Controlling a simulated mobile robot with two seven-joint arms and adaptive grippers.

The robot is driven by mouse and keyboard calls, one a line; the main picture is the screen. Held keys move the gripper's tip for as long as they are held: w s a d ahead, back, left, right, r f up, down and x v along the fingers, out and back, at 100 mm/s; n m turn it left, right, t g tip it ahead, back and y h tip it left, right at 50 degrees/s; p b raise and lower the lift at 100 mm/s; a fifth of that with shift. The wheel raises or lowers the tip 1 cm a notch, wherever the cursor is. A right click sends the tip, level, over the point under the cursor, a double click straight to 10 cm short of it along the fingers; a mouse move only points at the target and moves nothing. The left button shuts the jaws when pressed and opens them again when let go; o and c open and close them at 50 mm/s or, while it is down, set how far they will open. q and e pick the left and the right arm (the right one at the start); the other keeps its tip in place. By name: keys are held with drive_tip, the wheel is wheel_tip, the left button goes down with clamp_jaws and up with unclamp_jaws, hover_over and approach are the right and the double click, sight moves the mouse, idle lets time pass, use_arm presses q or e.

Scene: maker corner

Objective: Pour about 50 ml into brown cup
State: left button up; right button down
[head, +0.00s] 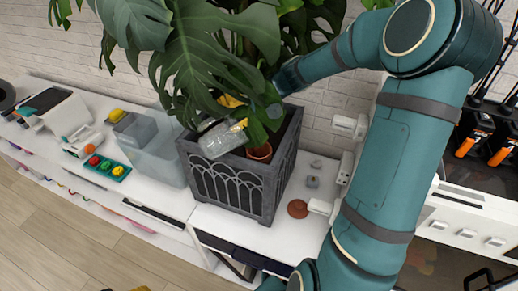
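A clear container (222,139) lies tilted, nearly on its side, above the left part of the dark grey planter (235,188). My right gripper (238,112), with yellow finger pads, reaches in from behind the leaves and appears shut on the container; leaves hide much of it. Liquid inside cannot be made out. A small round brown thing (297,208) sits on the white top right of the planter; I cannot tell whether it is the brown cup. An orange-brown pot (260,152) shows inside the planter. Only a yellow sliver, possibly my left gripper (142,289), shows at the bottom edge.
A large leafy plant (215,50) rises from the planter and blocks the view. Left of it are a translucent bin (150,150), a green tray with coloured buttons (107,168) and a white device (80,142). Small white items (343,170) stand near my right arm.

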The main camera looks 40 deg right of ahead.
sight(211, 119)
drive_tip(key=shift+s+d+f+y, duration=0.1)
drive_tip(key=shift+d+f+y, duration=0.05)
drive_tip(key=shift+d+y, duration=0.15)
idle(1.1)
drive_tip(key=shift+w+a+r+g+h+p, duration=0.2)
drive_tip(key=shift+a+r+h+p, duration=0.25)
drive_tip(key=shift+a+h+p, duration=0.15)
drive_tip(key=shift+w+a+r+g+h+p, duration=0.2)
drive_tip(key=shift+a+r+h+p, duration=0.25)
drive_tip(key=shift+h+p, duration=0.15)
drive_tip(key=shift+a+h, duration=0.3)
drive_tip(key=shift+h, duration=0.1)
drive_tip(key=shift+f, duration=0.2)
drive_tip(key=shift+p, duration=0.3)
drive_tip(key=shift+w+a+g+h, duration=0.2)
drive_tip(key=shift+g+h, duration=0.2)
drive_tip(key=shift+h, duration=0.2)
drive_tip(key=shift+a+r+h, duration=0.1)
drive_tip(key=shift+a+h, duration=0.25)
drive_tip(key=shift+h, duration=0.05)
drive_tip(key=shift+d, duration=0.1)
